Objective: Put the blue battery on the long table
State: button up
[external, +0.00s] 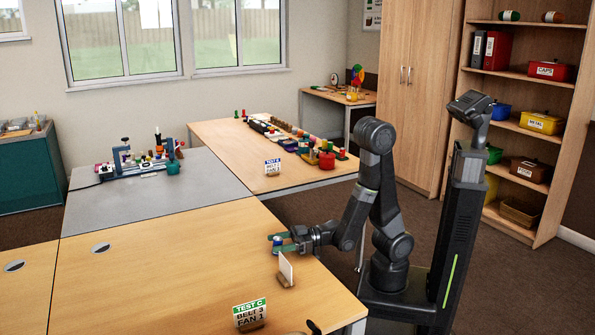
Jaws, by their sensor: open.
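My gripper (279,241) is low over the near wooden table (160,250), close to its right edge. Its two greenish fingertips are apart. A small blue thing (277,242), possibly the blue battery, stands between or just beside the fingertips. It is too small to tell whether they touch it. Another wooden table (215,135) runs towards the back, with a row of small coloured objects on it. I cannot tell from the picture which table is called the long table.
A card in a wooden holder (286,270) stands close to my gripper, and a "TEST C" sign (250,313) stands nearer the front. A grey table (150,190) carries a small apparatus (140,160). The near table's middle is clear. Shelves (520,130) stand at right.

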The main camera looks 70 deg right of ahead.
aim_at(276, 237)
jog(key=shift+w+a, duration=0.15)
jog(key=shift+w, duration=0.05)
grip_shut()
notch_tip(276, 237, up, 10)
jog(key=p, duration=0.4)
jog(key=shift+w+r+p, duration=0.2)
jog(key=shift+p, duration=0.1)
jog(key=w+d+f+m+t+h+p, duration=0.1)
jog(key=w+d+m+t+h+p, duration=0.35)
jog(key=w+d+p, duration=1.1)
jog(key=d+f+h+p, duration=0.1)
jog(key=p, duration=0.1)
jog(key=d+f+m+g+h+p, duration=0.1)
jog(key=d+h+p, duration=0.1)
jog(key=s+d+f+m+h+p, duration=0.1)
jog(key=d+h+p, duration=0.1)
jog(key=shift+f+g+h, duration=0.15)
jog(key=shift+g+h, duration=0.1)
